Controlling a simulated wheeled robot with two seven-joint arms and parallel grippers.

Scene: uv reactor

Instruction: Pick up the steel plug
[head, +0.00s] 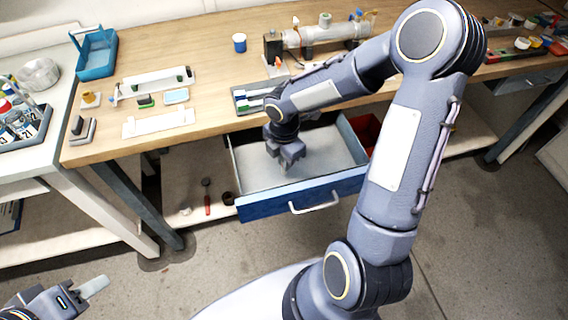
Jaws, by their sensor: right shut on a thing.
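My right gripper (287,165) reaches down into the open blue drawer (262,204) under the wooden workbench, near the drawer's middle. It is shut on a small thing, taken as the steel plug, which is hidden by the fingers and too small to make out. The fingertips are just above or at the drawer's pale floor; I cannot tell which. My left gripper (96,287) is at the bottom left, over the floor and away from the drawer. Its pale fingers are seen edge-on, so its opening is unclear.
The wooden workbench (215,65) bears a blue basket (94,52), a blue cup (239,43), a cylindrical reactor (325,35) and several small parts. A red bin (366,130) stands right of the drawer. A red-handled tool (207,200) lies on the lower shelf. The drawer's walls surround my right gripper.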

